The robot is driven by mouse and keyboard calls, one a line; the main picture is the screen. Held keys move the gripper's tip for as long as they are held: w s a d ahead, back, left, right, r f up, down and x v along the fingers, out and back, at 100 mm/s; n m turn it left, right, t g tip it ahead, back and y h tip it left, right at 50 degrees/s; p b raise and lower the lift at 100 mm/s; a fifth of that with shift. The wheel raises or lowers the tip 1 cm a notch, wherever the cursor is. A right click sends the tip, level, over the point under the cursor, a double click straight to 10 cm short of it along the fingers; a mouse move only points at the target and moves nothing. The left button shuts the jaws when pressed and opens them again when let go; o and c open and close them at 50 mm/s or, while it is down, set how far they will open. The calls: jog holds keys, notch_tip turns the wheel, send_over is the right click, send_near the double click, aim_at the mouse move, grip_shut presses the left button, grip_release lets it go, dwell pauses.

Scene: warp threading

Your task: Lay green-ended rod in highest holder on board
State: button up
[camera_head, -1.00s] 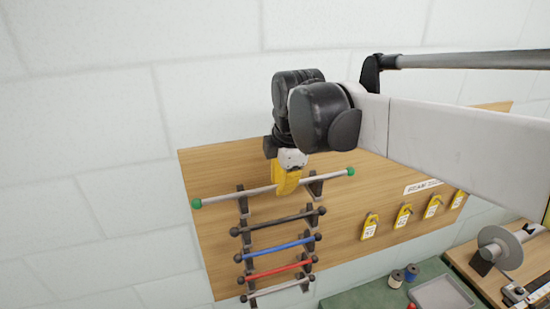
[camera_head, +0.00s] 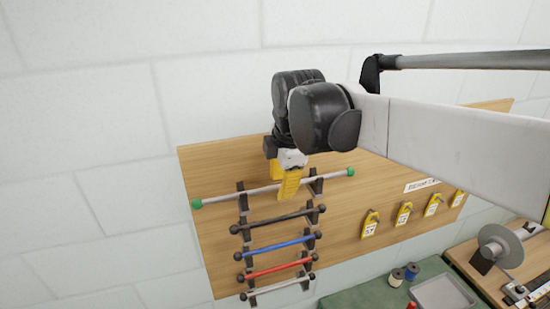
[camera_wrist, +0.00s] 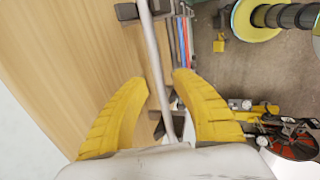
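The green-ended rod (camera_head: 225,195) lies across the highest holder (camera_head: 316,184) on the wooden board (camera_head: 212,165). Its green ends stick out past both brackets. In the wrist view the grey rod (camera_wrist: 152,45) crosses both dark brackets and appears to rest in them. My gripper (camera_head: 289,190) is at the middle of the rod. In the wrist view my gripper (camera_wrist: 161,80) is open, its yellow fingers standing apart on either side of the rod. Each finger shows a gap to the rod. The green ends are out of the wrist view.
Below hang a black rod (camera_head: 275,219), a blue rod (camera_head: 283,247), a red rod (camera_head: 277,270) and a grey rod (camera_head: 278,287) in lower holders. Yellow tags (camera_head: 370,224) hang at right. Spools and a tray (camera_head: 440,294) stand at lower right.

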jog(key=a+v, duration=0.1)
jog(key=v, duration=1)
jog(key=s+d+f+m+t+b, duration=0.1)
jog(key=s+d+f+m+b, duration=0.4)
jog(key=f+b, duration=0.6)
jog(key=s+d+f+m+t+b, duration=0.1)
jog(key=s+d+f+m+b, duration=0.3)
jog(key=f, duration=2)
jog(key=s+d+f+m+t+h+b, duration=0.1)
jog(key=s+d+f+m+b, duration=0.4)
jog(key=f+m+b, duration=0.7)
notch_tip(320, 180, down, 5)
jog(key=d+b, duration=0.1)
jog(key=b, duration=0.7)
jog(key=shift+s+d+f+t, duration=0.2)
jog(key=shift+s+d+t, duration=0.1)
jog(key=shift+t, duration=0.1)
